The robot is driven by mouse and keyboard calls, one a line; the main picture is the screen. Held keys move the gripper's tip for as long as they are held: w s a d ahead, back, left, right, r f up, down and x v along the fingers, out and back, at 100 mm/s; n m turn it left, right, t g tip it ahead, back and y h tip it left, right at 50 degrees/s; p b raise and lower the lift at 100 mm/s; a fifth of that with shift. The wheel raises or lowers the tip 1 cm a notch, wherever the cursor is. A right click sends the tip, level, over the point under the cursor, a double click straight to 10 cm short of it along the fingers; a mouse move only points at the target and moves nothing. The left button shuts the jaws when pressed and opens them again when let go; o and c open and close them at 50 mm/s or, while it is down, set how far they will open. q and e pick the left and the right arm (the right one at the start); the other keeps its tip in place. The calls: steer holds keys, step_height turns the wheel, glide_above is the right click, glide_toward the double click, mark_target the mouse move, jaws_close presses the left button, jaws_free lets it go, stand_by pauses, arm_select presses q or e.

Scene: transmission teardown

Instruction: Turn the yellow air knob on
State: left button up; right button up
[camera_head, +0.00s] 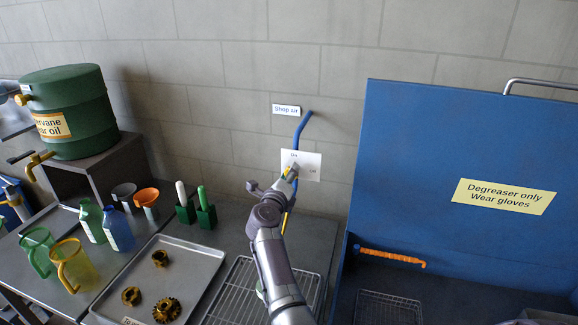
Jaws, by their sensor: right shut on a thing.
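The yellow air knob (288,170) sits on a small white plate (309,165) on the block wall, below the "Shop air" label (286,109) and a blue pipe (303,125). The plate bears small lettering that looks like "On" at the top and "Off" at the right. My right gripper (291,172) reaches up to the plate and is shut on the knob. The gripper covers much of the knob, so its exact angle is hard to tell. My left gripper is not in view.
A wire rack (240,285) lies on the bench under my right arm. A metal tray (205,262) with gears is to its left. A blue degreaser cabinet (420,150) with a raised lid stands right. Jugs, funnels and a green oil drum (75,105) are left.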

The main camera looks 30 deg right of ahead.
steer(key=shift+f+n+p, duration=0.1)
steer(key=shift+n+p, duration=2.4)
steer(key=shift+n, duration=1.1)
